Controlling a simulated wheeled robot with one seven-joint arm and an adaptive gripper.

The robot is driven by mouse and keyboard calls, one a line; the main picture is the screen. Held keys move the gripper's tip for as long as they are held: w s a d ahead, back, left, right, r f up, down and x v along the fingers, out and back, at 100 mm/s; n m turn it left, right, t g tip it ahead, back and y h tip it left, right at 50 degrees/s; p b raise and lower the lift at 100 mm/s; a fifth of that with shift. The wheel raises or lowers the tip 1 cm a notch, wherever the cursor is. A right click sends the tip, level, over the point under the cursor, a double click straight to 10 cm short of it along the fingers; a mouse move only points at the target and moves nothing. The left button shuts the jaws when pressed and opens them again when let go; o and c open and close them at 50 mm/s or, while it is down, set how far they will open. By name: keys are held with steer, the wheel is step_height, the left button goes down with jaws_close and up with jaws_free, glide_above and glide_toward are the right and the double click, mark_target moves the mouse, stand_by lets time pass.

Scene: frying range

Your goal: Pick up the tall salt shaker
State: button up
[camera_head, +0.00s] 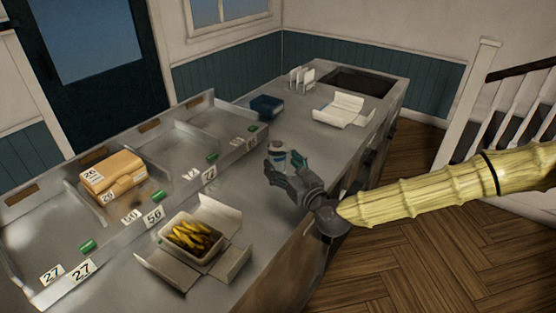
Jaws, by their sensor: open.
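A small white shaker with a dark band (278,154), which looks like the salt shaker, stands upright on the metal counter (255,215). My gripper (284,168) is in front of it and hides its lower part. The gripper's dark fingers are open, one to the left of the shaker and one with a green tip to the right. I cannot tell whether the fingers touch the shaker or how far it reaches between them.
An open box of fries (193,236) sits at the front. A tan box (113,172) lies in the divided tray (207,104). A blue container (267,106), an open white box (343,110) and a sink (359,80) are behind. A railing (486,80) stands right.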

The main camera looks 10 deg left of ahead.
mark_target(281, 155)
steer(key=x, duration=0.2)
steer(key=shift+w+a+f+p, duration=0.1)
steer(key=shift+w+f+p, duration=0.15)
steer(key=shift+w+p, duration=0.1)
steer(key=shift+w+a, duration=0.15)
steer(key=shift+a, duration=0.1)
steer(key=shift+w, duration=0.1)
steer(key=c, duration=1.5)
steer(key=shift+r, duration=0.1)
steer(key=shift+r+b, duration=0.4)
steer(key=shift+r, duration=0.2)
steer(key=shift+s+d+r+b, duration=0.1)
steer(key=shift+s+r+b, duration=0.2)
steer(key=shift+r, duration=0.2)
steer(key=shift+s+d+r+b, duration=0.1)
steer(key=shift+s+r+b, duration=0.15)
steer(key=shift+r, duration=0.2)
steer(key=s+d+r+b, duration=0.1)
steer(key=s+d+b, duration=0.2)
steer(key=s, duration=1)
steer(key=d, duration=0.2)
steer(key=shift+s+d+r+b, duration=0.3)
steer(key=shift+s+d+r, duration=0.05)
steer(key=shift+s+r, duration=0.05)
